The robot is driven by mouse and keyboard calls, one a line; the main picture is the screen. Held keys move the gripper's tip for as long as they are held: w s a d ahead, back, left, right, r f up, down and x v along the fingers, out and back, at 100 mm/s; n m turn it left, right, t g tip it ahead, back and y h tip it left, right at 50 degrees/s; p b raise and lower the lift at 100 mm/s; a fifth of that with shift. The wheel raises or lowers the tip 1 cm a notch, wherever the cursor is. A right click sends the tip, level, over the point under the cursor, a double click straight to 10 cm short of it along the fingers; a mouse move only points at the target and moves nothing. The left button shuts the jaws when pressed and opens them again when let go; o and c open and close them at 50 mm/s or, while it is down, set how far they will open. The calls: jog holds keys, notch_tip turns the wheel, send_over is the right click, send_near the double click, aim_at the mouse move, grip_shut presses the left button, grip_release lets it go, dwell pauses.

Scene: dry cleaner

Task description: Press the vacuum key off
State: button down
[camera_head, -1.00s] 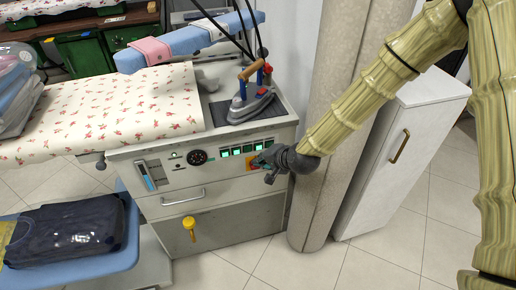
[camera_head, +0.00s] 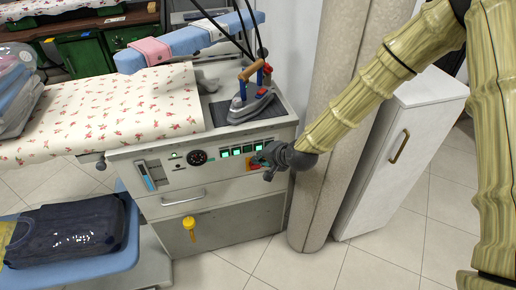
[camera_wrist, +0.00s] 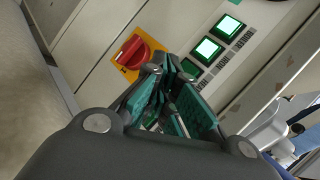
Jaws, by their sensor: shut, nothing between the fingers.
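A row of green lit keys (camera_head: 236,151) sits on the front panel of the ironing station. In the wrist view, bright green keys (camera_wrist: 208,49) show beyond the fingers, with small dark label strips beside them. My gripper (camera_head: 263,162) is shut and empty, at the right end of the row. In the wrist view its fingertips (camera_wrist: 171,64) lie between the red switch and the keys and cover part of the panel. I cannot tell whether they touch it.
A red rotary switch (camera_wrist: 135,52) on a yellow plate is close beside my fingers. An iron (camera_head: 250,103) stands on top of the station. A beige column (camera_head: 335,130) and a white cabinet (camera_head: 400,150) stand to the right. A yellow handle (camera_head: 190,224) hangs below the drawer.

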jog(key=shift+w, duration=0.15)
dwell(0.6)
jog(key=shift+w+a, duration=0.15)
jog(key=shift+w, duration=0.15)
jog(key=shift+w+a, duration=0.1)
jog(key=shift+w, duration=0.3)
dwell(0.8)
jog(key=shift+s, duration=0.15)
jog(key=shift+s+d+p, duration=0.25)
jog(key=shift+s+p, duration=0.15)
jog(key=shift+s, duration=0.25)
jog(key=s, duration=0.1)
jog(key=s+d, duration=0.1)
jog(key=s, duration=0.2)
jog(key=shift+s+d+p, duration=0.3)
jog(key=shift+s+p, duration=0.05)
jog(key=shift+s, duration=0.05)
dwell(0.4)
